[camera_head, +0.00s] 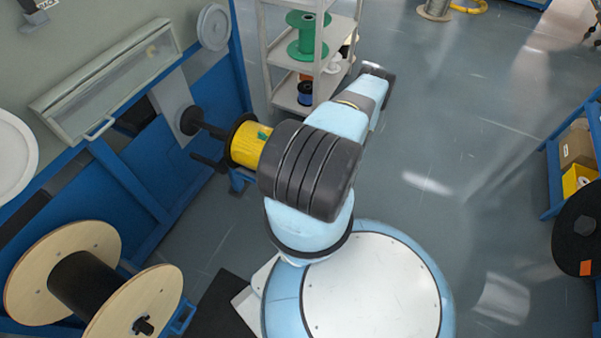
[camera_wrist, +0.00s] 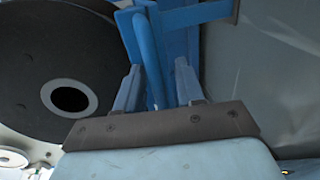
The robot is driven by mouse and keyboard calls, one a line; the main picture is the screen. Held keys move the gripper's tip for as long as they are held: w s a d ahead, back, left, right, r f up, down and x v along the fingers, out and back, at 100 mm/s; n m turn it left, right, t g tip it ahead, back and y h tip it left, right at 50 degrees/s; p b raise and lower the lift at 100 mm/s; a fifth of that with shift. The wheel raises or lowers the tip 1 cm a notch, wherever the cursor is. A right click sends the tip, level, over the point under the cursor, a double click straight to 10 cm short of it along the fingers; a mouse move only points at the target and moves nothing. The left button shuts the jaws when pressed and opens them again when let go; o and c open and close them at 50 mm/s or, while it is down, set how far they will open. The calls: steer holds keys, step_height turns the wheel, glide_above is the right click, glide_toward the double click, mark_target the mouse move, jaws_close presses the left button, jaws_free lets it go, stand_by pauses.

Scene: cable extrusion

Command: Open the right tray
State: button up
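In the head view my gripper is hidden beyond my arm.
A black disc (camera_wrist: 65,50) with a round hole is left of my fingers. In the head view, a yellow spool (camera_head: 246,145) sits beside my arm, a wooden-flanged reel (camera_head: 60,250) at lower left, and a shelf rack (camera_head: 285,62) behind. Open floor (camera_head: 450,130) lies right.

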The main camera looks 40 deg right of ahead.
steer(key=shift+d, duration=0.1)
steer(key=shift+s+d+r, duration=0.1)
steer(key=shift+s+d, duration=0.05)
steer(key=shift+s, duration=0.1)
steer(key=v, duration=1.3)
steer(key=shift+s, duration=0.1)
